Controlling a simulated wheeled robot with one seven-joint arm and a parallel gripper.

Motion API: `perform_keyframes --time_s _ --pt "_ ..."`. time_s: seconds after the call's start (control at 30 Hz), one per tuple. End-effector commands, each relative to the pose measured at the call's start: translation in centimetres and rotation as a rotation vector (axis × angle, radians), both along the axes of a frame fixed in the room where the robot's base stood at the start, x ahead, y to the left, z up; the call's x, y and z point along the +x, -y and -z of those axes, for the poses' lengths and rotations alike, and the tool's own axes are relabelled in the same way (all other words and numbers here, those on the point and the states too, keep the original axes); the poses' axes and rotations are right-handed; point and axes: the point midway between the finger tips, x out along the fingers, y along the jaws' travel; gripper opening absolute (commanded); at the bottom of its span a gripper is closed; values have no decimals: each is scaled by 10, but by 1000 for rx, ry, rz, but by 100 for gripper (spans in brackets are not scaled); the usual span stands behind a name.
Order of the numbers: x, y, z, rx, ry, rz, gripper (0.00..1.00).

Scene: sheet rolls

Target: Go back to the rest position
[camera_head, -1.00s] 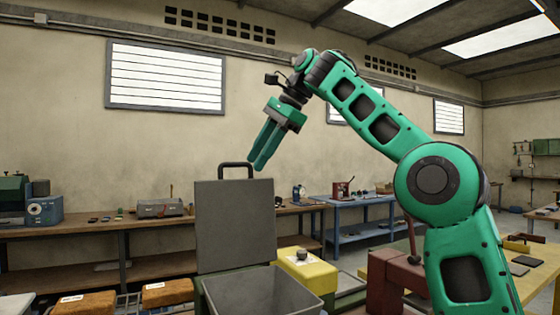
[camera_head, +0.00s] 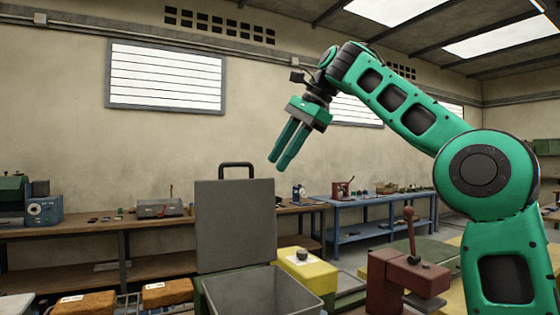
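My green arm reaches up from the lower right of the head view. My gripper (camera_head: 281,164) hangs at its end, with its fingers pointing down and to the left. It is in the air, above and to the right of the grey box's raised lid, apart from everything. The two fingers lie close side by side with a narrow gap showing. I see nothing between them.
A grey box (camera_head: 262,290) with its lid (camera_head: 236,225) raised stands below. A yellow box (camera_head: 310,272) is beside it, and a dark red press (camera_head: 400,280) stands to the right. Brown blocks (camera_head: 168,292) lie at lower left. Benches line the wall.

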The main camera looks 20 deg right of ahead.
Motion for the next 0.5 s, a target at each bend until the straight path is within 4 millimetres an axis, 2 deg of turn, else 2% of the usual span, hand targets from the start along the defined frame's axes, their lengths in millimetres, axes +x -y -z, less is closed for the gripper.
perform_keyframes --time_s 0.33,0.43,0.5 --pt "0 -1 2 -9 0 -3 30" --pt "0 -5 16 -58 0 -19 30" --pt "-2 -7 32 -118 -1 -41 30"
